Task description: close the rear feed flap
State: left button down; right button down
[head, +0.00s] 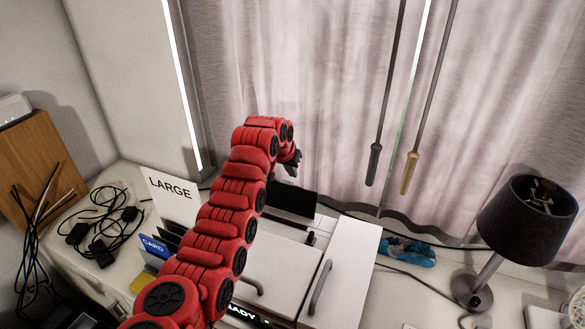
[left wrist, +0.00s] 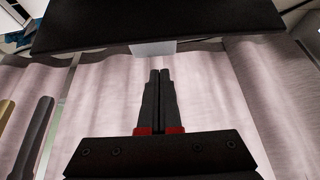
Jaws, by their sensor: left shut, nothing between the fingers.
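The rear feed flap, a black panel (head: 292,203), stands up at the back of the white printer (head: 275,262). My left arm reaches over the printer, and my left gripper (head: 292,168) is behind and above the flap, close to the curtain. In the left wrist view the flap (left wrist: 155,22) spans the top with a pale tab (left wrist: 152,48) at its edge. The shut, empty fingers (left wrist: 160,73) point toward it, with a small gap showing between tips and tab. My arm hides the printer's left part. My right gripper is not in view.
A black lamp (head: 527,218) stands at the right, and a blue item (head: 407,250) lies right of the printer. A "LARGE" card (head: 175,198) and cables (head: 103,225) are at the left. Curtain wands (head: 410,173) hang behind.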

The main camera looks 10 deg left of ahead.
pick_arm(q)
jog(key=shift+s+a+r+p, duration=0.15)
jog(key=shift+s+r+p, duration=0.1)
jog(key=shift+s, duration=0.5)
jog(key=shift+s+a+r+p, duration=0.1)
jog(key=shift+s+a+p, duration=0.1)
jog(key=shift+s, duration=0.55)
